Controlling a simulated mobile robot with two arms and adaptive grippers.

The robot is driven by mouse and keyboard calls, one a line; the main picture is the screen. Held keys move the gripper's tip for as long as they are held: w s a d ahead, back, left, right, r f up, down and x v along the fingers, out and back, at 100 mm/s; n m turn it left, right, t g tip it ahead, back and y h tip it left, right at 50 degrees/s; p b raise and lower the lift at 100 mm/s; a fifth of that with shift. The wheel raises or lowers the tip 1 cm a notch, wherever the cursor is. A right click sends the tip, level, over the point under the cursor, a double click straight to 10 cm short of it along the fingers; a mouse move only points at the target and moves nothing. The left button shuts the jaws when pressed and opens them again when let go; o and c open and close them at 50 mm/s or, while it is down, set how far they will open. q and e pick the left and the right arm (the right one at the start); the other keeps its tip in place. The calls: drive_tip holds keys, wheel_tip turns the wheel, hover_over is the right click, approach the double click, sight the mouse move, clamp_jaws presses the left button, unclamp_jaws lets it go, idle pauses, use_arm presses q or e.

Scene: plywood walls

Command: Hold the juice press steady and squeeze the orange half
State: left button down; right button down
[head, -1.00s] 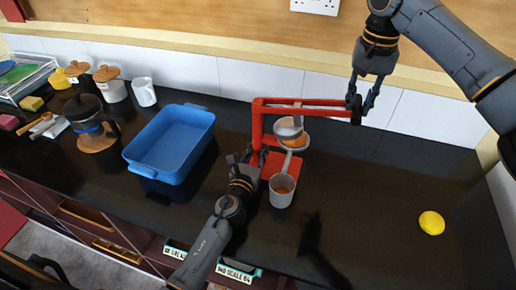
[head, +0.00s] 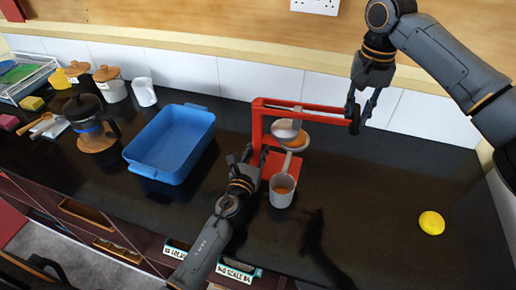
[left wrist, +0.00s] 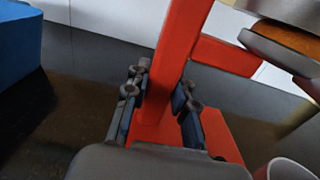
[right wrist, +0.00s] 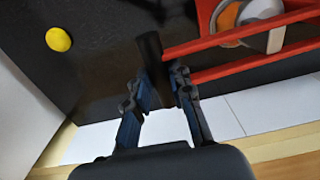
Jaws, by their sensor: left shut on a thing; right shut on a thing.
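The red juice press (head: 257,130) stands upright on the counter, its lever (head: 318,107) reaching right and tilted slightly down. My left gripper (head: 250,166) is shut on its upright post, which shows between the fingers in the left wrist view (left wrist: 177,65). My right gripper (head: 361,108) is shut at the black handle (head: 354,118) on the lever's end; the handle also shows in the right wrist view (right wrist: 151,47). The orange half (left wrist: 285,38) sits between the grey upper and lower press parts, mostly hidden. A grey cup (head: 282,199) below has orange colour inside.
A blue tub (head: 157,171) stands left of the press. A lemon (head: 431,223) lies to the right. A French press (head: 90,125), jars and a white jug (head: 143,92) stand at far left. The counter between press and lemon is clear.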

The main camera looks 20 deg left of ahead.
drive_tip(key=shift+f, duration=0.3)
drive_tip(key=shift+f, duration=0.2)
drive_tip(key=shift+r, duration=1.1)
drive_tip(key=c, duration=1.1)
unclamp_jaws()
wheel_tip(320, 180, up, 8)
